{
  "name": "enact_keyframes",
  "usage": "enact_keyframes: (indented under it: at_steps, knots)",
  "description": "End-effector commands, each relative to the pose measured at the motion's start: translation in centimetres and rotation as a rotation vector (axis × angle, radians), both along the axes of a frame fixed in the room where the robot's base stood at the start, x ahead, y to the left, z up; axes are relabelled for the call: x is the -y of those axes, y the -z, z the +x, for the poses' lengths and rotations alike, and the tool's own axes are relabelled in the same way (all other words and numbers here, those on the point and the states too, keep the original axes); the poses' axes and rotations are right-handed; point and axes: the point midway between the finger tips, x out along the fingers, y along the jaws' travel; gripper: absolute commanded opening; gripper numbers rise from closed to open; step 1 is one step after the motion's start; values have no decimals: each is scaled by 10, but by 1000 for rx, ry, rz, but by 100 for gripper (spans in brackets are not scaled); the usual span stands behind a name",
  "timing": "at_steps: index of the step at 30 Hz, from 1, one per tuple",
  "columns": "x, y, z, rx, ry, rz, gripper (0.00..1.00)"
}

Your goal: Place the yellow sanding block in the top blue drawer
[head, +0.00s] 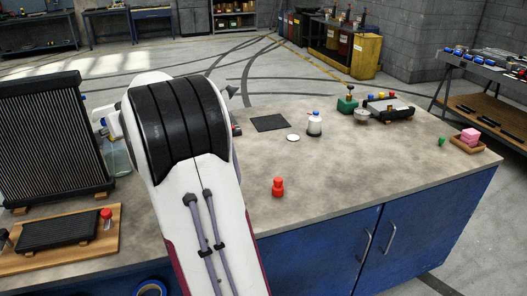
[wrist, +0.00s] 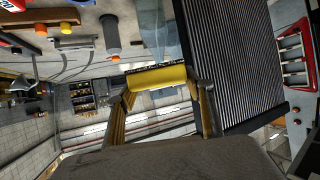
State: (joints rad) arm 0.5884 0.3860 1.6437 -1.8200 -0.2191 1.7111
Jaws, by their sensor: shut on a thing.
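In the wrist view, my gripper (wrist: 160,88) is shut on the yellow sanding block (wrist: 157,78). The block lies crosswise between the two fingertips, in the air. The dark finned radiator (wrist: 230,65) is just right of it in that view. In the head view, my white arm fills the middle left and hides the gripper and block. Blue cabinet fronts with handles (head: 400,230) show below the bench top; I cannot make out an open top drawer.
The radiator (head: 55,145) stands at the bench's left, behind a wooden board (head: 105,240) bearing a black slab. A clear jar (head: 117,158) is beside it. The right front bench is clear.

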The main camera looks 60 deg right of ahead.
Motion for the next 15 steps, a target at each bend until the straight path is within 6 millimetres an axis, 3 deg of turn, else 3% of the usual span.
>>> enact_keyframes:
  at_steps: [15]
  knots:
    - [78,-24,-27,1,73,-2,30]
